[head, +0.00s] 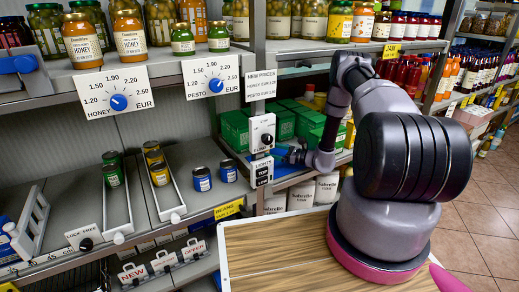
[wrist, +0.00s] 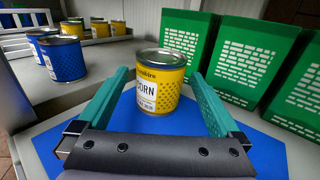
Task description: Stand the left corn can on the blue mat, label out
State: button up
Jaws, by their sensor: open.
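A yellow corn can (wrist: 158,82) stands upright on the blue mat (wrist: 255,150) in the wrist view. Its white label, reading CORN, faces my gripper, turned somewhat to the left. My gripper (wrist: 160,78) is open, with one teal finger on each side of the can and small gaps showing between.
Two blue cans (head: 202,179) stand on the shelf left of the mat; they also show in the wrist view (wrist: 62,58). A post with signs (head: 262,145) rises at the shelf front.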

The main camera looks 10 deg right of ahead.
jog(key=v, duration=0.5)
jog(key=shift+s+d+r, duration=0.1)
jog(key=shift+s+d, duration=0.05)
jog(key=shift+d, duration=0.05)
